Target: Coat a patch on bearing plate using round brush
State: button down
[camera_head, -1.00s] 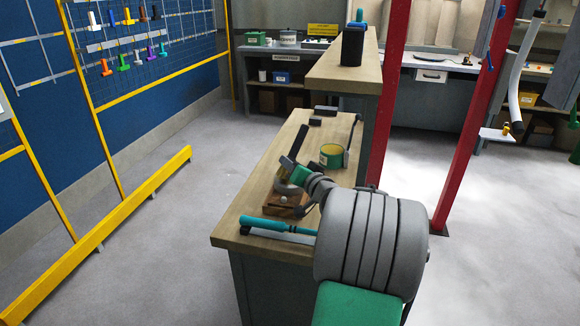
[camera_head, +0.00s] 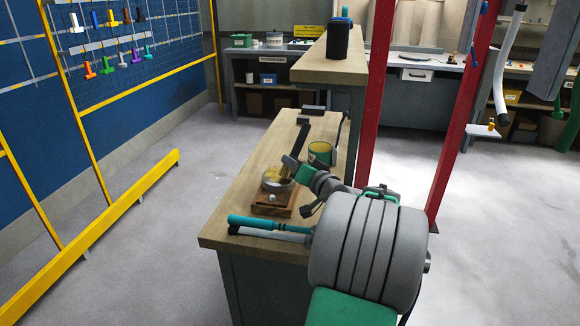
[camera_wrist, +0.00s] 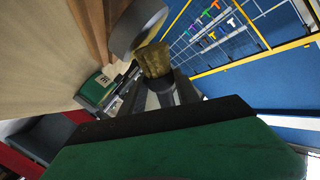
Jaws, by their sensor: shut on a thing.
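My gripper (camera_head: 291,162) is shut on the round brush, whose dark handle (camera_head: 303,140) slants up and whose yellowish bristles (camera_head: 285,173) point down. The bristles (camera_wrist: 154,60) also show in the wrist view, in front of the grey ring. The grey round ring (camera_head: 278,186) sits on a wooden block (camera_head: 271,208) with a small white knob. I take this to be the bearing plate, but its face is partly hidden. The bristles are at the ring; I cannot tell whether they touch it. A green can (camera_head: 319,158) with yellow inside stands just behind my gripper.
A teal-handled tool (camera_head: 264,222) lies at the near end of the wooden bench (camera_head: 238,205). Dark blocks (camera_head: 313,109) lie at its far end. Red posts (camera_head: 373,100) rise to the right.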

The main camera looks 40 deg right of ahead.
jog(key=shift+s+d+b, duration=0.4)
jog(key=shift+s+d, duration=0.35)
jog(key=shift+s, duration=0.2)
jog(key=shift+r, duration=0.1)
jog(key=shift+r+p, duration=1.65)
jog(key=shift+r, duration=1.25)
notch_tip(320, 180, up, 3)
jog(key=shift+r+p, duration=0.1)
jog(key=shift+p, duration=0.8)
